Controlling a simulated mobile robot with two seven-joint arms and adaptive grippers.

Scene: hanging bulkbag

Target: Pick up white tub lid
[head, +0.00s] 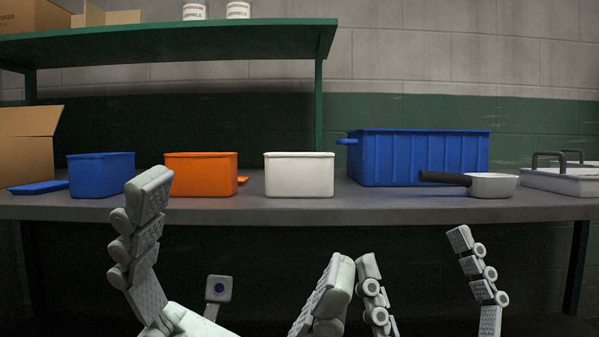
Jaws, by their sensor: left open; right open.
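A white tub (299,175) stands upright on the grey table, between an orange tub (201,175) and a large blue crate (418,158). I cannot make out a separate white tub lid; whether one lies on the white tub or behind it, I cannot tell. My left gripper (246,225) is open and empty, its fingers spread wide in front of the table, below and in front of the orange and white tubs. My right gripper (414,250) is open and empty, lower than the table front, below the blue crate.
A small blue tub (101,175) and blue lid (38,187) are at left, near a cardboard box (28,148). An orange lid (242,180) shows partly behind its tub. A dark-handled saucepan (492,185) and grey-handled white container (562,181) stand right. A green shelf (170,42) overhangs the left.

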